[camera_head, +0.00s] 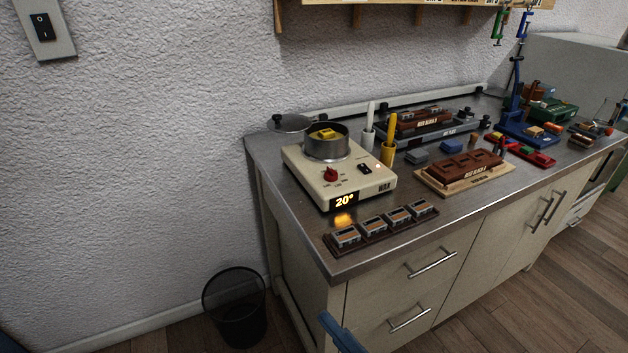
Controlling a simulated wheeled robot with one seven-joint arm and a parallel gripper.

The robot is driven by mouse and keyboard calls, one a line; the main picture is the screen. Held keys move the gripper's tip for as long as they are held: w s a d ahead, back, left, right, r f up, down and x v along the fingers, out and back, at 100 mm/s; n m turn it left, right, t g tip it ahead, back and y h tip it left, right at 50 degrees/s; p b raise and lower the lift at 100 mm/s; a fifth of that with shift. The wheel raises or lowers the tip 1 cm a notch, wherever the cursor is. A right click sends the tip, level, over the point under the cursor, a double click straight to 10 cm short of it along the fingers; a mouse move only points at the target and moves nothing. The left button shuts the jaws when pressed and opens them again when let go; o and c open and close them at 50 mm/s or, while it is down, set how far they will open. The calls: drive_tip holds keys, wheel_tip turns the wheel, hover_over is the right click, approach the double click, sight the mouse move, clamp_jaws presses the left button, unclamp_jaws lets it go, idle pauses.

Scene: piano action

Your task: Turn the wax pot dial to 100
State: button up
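The wax pot (297,165) is a cream box marked WAX on the left part of the metal worktop. Its dial (331,175) is a red knob on the sloped front, with small markings around it too small to read. The lit orange display (344,202) reads 20°. A black switch (365,169) sits right of the dial, with a small glowing light above it. A metal pot (326,148) with a yellow block inside stands on top.
A row of small metal-topped blocks (382,228) lies in front of the wax pot. White and yellow sticks in holders (387,152) stand to its right, near a brown block on a wooden board (464,172). A black bin (235,308) stands on the floor.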

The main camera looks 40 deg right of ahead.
drive_tip(key=w+a+r+n+g+y+b, duration=0.1)
drive_tip(key=w+a+r+n+g+y, duration=0.35)
drive_tip(key=n+y, duration=0.8)
drive_tip(key=w+a+r+n+g+y+b, duration=0.15)
drive_tip(key=w+a+n+g+y, duration=0.55)
drive_tip(key=n, duration=0.8)
drive_tip(key=w+d+f+n+g+h+b, duration=0.2)
drive_tip(key=w+f+n+g+h, duration=0.15)
drive_tip(key=w+n+g, duration=0.95)
drive_tip(key=n+t+h+b, duration=0.2)
drive_tip(key=n+h+b, duration=0.15)
drive_tip(key=h, duration=1.45)
hover_over(331, 169)
drive_tip(key=shift+s+f+p, duration=0.1)
drive_tip(key=shift+f+p, duration=0.2)
drive_tip(key=shift+p, duration=0.05)
drive_tip(key=shift+f, duration=3.8)
drive_tip(key=shift+c, duration=0.4)
